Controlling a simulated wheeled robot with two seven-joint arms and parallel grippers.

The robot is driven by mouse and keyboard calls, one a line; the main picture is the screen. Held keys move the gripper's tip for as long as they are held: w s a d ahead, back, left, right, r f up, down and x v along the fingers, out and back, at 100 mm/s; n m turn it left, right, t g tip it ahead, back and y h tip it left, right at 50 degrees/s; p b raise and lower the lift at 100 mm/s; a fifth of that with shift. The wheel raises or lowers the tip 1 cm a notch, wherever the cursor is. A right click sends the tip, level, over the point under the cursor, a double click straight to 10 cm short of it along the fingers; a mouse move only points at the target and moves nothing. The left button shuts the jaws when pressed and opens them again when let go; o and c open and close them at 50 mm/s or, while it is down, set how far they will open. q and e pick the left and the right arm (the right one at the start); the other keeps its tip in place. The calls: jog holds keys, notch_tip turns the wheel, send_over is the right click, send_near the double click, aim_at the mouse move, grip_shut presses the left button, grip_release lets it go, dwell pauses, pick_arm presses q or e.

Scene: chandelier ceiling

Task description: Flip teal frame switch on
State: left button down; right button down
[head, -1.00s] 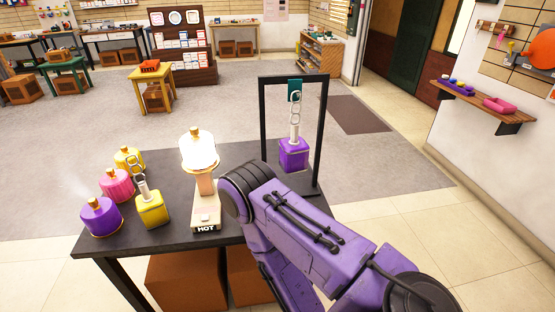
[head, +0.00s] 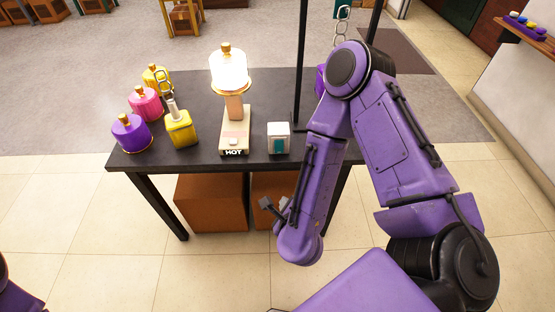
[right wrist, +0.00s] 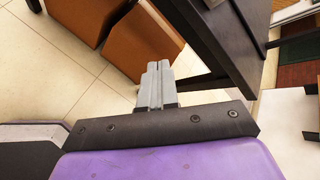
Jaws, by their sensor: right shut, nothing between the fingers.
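A small white box with a teal switch (head: 278,138) stands at the front edge of the dark table (head: 190,164), right of the stand marked HOT. Whether its switch is on or off is too small to tell. A black frame (head: 301,70) rises behind it, with a teal piece (head: 342,9) at the top of the picture. My right gripper (head: 268,203) is below and in front of the table's front edge, apart from the switch box. Its fingers are together and empty in the right wrist view (right wrist: 158,82). My left gripper is out of view.
The HOT stand (head: 234,130) carries a glowing top. A purple block (head: 320,80) is partly hidden by my arm. Brown boxes (head: 212,202) sit beneath the table.

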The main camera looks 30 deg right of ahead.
aim_at(277, 151)
jog(key=w+r+m+t+h, duration=0.1)
jog(key=w+r+m+h, duration=0.1)
jog(key=r+m, duration=0.4)
jog(key=w+m, duration=0.1)
jog(key=m, duration=0.4)
jog(key=shift+w+d+r+m, duration=0.2)
jog(key=shift+w+r+m, duration=0.1)
jog(key=shift+m, duration=0.1)
jog(key=p+x, duration=0.1)
jog(key=x, duration=0.3)
jog(key=p+x, duration=0.1)
jog(key=x, duration=0.4)
jog(key=r+p+x, duration=0.1)
jog(key=x, duration=0.4)
jog(key=shift+w+d+r, duration=0.1)
jog(key=shift+w+d, duration=0.1)
jog(key=shift+w, duration=0.05)
